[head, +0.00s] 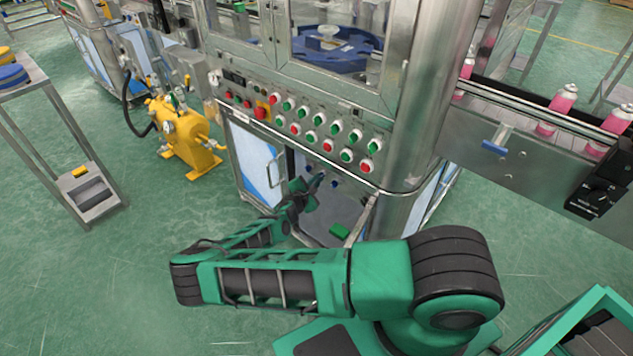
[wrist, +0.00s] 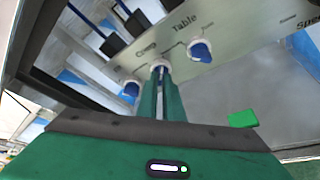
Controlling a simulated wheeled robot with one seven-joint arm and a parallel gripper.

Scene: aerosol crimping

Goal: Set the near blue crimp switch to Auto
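Three blue switches with pale collars sit on a light panel in the wrist view: a left one (wrist: 131,88), a middle one (wrist: 160,66) and a right one (wrist: 201,50). The words "Crimp" and "Table" are printed on the panel; the switch position marks are too small to read. My gripper (wrist: 161,82) has its two green fingers close together, with a narrow gap, at the middle switch. The fingertips partly hide that switch, and whether they grip it is unclear. In the head view my gripper (head: 312,188) reaches into the open cabinet below the button panel.
The cabinet (head: 262,172) has frame edges and a door close around my arm. A green block (wrist: 243,118) lies inside, right of my gripper. Red and green buttons (head: 308,135) line the panel above. A yellow pump (head: 187,140) stands on the floor at left.

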